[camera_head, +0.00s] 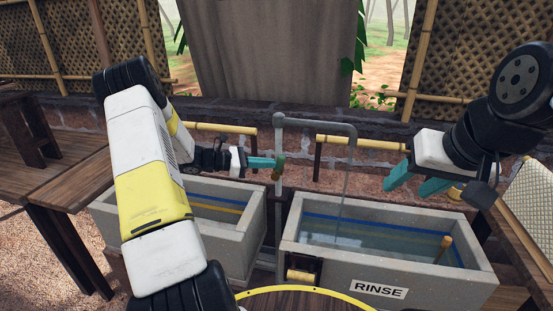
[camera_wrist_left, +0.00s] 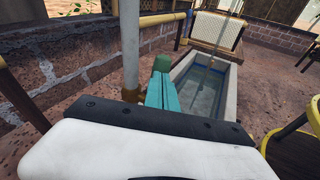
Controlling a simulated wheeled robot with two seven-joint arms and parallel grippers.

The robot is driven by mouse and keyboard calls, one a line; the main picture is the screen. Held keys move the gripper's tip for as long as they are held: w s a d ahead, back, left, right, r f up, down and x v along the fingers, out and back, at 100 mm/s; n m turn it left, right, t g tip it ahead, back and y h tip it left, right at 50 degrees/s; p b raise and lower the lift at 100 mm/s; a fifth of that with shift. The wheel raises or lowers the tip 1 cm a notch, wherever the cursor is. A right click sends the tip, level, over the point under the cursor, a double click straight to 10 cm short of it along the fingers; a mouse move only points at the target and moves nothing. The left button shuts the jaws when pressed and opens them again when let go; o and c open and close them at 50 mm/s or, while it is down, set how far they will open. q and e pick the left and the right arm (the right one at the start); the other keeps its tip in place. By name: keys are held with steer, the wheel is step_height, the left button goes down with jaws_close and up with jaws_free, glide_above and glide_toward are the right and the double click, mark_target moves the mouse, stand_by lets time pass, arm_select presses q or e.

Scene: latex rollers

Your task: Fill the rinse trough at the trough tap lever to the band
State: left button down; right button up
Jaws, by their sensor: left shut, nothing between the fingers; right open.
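The grey stone rinse trough (camera_head: 400,280) stands right of centre with a RINSE label on its front. Water lies in it below a blue band (camera_head: 375,227) on the inner wall. A thin stream of water (camera_head: 346,185) falls from the bent grey tap pipe (camera_head: 315,125). The small brownish trough tap lever (camera_head: 278,168) is on the upright pipe. My left gripper (camera_head: 272,162) is shut and empty, its teal tips at the lever; I cannot tell if they touch. It also shows in the left wrist view (camera_wrist_left: 162,92). My right gripper (camera_head: 415,184) is open and empty above the trough's back.
A second stone trough (camera_head: 240,235) with blue and yellow lines inside stands at left, partly behind my left arm. A wooden stick (camera_head: 443,248) leans in the rinse trough. A round, yellow-rimmed wooden top (camera_head: 300,300) is at the front. A wooden table (camera_head: 65,175) is at far left.

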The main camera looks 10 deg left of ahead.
mark_target(281, 164)
arm_select(q)
steer(key=shift+d+y, duration=0.2)
steer(key=shift+y, duration=0.1)
steer(key=d+y, duration=0.1)
steer(key=d+m+y, duration=0.1)
steer(key=shift+r+g+y, duration=0.3)
steer(key=shift+g, duration=0.1)
steer(key=d+y, duration=0.1)
steer(key=d+m+y, duration=0.1)
steer(key=y, duration=0.1)
steer(key=shift+s+d+f+g, duration=0.1)
steer(key=shift+f+g, duration=0.05)
steer(key=shift+g, duration=0.15)
steer(key=shift+d+f+m+y, duration=0.4)
steer(key=shift+d+f+y, duration=0.35)
steer(key=shift+y, duration=0.45)
steer(key=shift+d+f+m+y, duration=0.5)
steer(key=shift+d+y, duration=0.35)
steer(key=shift+y, duration=0.35)
steer(key=shift+f, duration=0.1)
